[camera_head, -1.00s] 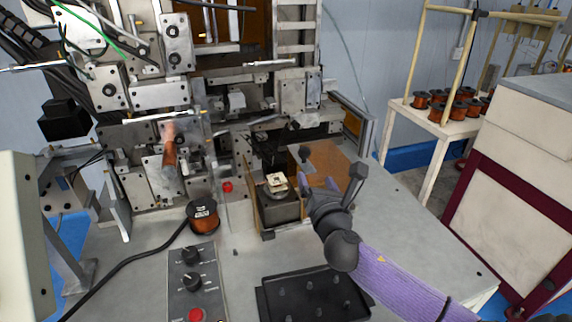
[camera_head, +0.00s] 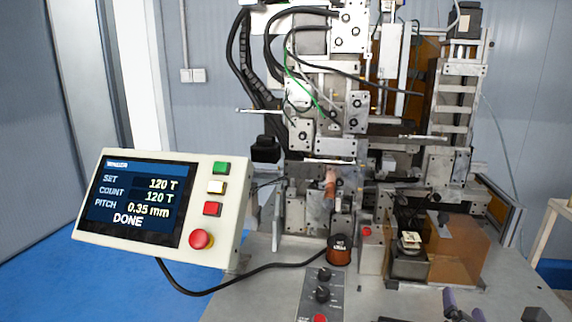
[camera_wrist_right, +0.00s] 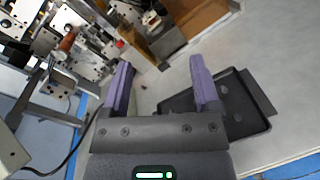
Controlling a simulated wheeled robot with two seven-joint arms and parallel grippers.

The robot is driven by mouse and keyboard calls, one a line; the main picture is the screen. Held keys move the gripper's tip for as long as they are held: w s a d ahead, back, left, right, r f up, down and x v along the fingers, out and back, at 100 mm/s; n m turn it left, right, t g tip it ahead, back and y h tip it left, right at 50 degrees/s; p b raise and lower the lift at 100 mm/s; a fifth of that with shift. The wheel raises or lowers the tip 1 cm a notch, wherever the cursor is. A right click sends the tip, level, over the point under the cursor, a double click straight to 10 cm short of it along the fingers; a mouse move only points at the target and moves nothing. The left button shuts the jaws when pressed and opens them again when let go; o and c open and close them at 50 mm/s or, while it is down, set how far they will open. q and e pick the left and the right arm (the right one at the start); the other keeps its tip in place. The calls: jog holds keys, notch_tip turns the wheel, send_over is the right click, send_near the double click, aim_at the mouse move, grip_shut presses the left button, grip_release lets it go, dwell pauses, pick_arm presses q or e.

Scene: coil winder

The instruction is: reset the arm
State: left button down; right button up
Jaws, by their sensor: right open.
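My right gripper (camera_head: 464,306) shows only at the bottom edge of the head view, with parts of its purple fingers in the picture. In the right wrist view my right gripper (camera_wrist_right: 161,64) has two purple fingers spread apart with nothing between them. It is above the grey table, beside a black tray (camera_wrist_right: 180,104) that lies partly behind the right finger. My left arm and gripper are in neither view.
The coil winder (camera_head: 330,120) stands at the table's back. Its control panel (camera_head: 220,232), reading DONE, is at left. A copper spool (camera_head: 339,250) and knob box (camera_head: 321,290) are in front. A small fixture (camera_head: 410,262) stands beside an amber guard (camera_head: 462,250).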

jog(key=s+a+f+m+g+y, duration=0.3)
jog(key=s+a+f+m+g, duration=0.45)
jog(key=s+f+m, duration=0.5)
jog(key=s+a+m+g+y, duration=0.4)
jog(key=s+a+m+g, duration=0.1)
jog(key=s+a+m, duration=0.55)
notch_tip(320, 180, down, 23)
jog(key=s+g+b, duration=0.1)
jog(key=b, duration=0.3)
pick_arm(q)
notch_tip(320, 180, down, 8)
jog(key=b, duration=0.4)
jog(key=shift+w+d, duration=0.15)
pick_arm(e)
jog(key=s+d+f+g, duration=0.1)
jog(key=s+d+f, duration=0.2)
jog(key=s+f, duration=1.1)
jog(key=shift+d+f, duration=0.4)
jog(key=shift+f, duration=0.1)
jog(key=shift+s+g, duration=0.1)
jog(key=shift+g, duration=0.15)
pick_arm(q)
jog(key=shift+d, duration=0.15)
